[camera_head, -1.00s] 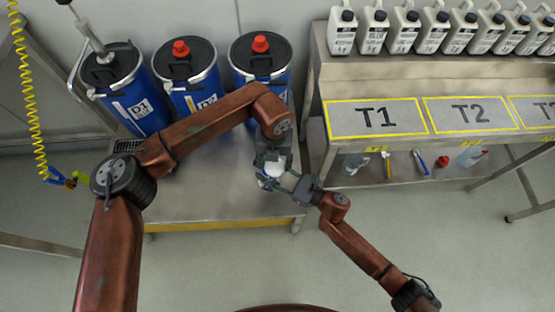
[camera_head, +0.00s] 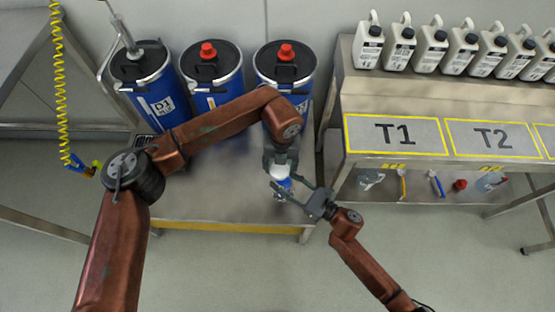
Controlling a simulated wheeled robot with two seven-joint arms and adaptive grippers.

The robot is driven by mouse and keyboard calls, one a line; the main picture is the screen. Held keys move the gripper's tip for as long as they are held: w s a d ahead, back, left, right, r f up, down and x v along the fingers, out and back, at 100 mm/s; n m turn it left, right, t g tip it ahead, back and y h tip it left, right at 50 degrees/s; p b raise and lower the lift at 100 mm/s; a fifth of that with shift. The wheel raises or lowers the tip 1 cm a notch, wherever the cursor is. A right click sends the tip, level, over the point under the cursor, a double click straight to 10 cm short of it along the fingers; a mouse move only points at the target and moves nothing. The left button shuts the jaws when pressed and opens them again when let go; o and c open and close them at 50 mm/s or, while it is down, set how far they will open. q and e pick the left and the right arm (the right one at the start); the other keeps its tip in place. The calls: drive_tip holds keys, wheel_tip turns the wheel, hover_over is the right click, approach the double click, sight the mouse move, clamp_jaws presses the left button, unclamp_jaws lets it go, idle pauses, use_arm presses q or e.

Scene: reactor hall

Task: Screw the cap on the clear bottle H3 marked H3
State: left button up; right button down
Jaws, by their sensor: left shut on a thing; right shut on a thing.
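My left gripper (camera_head: 280,161) comes down from above and is shut on a white cap (camera_head: 279,173). Just under the cap is a small bottle (camera_head: 284,184), clear with some blue showing; its marking is too small to read. My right gripper (camera_head: 292,191) reaches in from the lower right and is shut on the bottle, its fingers around the body. The cap is at the bottle's top; I cannot tell whether the threads are engaged. The fingers hide much of the bottle.
Blue drums (camera_head: 150,85) with black lids stand behind on a low metal platform (camera_head: 205,200). A bench (camera_head: 395,135) with marked areas T1 and T2 and several white jugs (camera_head: 401,48) is at the right. A yellow coiled hose (camera_head: 59,90) hangs at left.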

sight(287, 174)
use_arm(q)
drive_tip(key=shift+s+d+m, duration=0.4)
drive_tip(key=shift+s+d, duration=0.45)
drive_tip(key=shift+d, duration=0.05)
use_arm(e)
drive_tip(key=shift+w+a, duration=0.1)
drive_tip(key=shift+w, duration=0.2)
use_arm(q)
drive_tip(key=shift+d+f, duration=0.1)
drive_tip(key=shift+f, duration=0.15)
use_arm(e)
drive_tip(key=shift+w, duration=0.1)
use_arm(q)
drive_tip(key=shift+d+f, duration=0.15)
drive_tip(key=shift+f, duration=0.15)
drive_tip(key=shift+c, duration=0.3)
use_arm(e)
drive_tip(key=shift+w+a, duration=0.1)
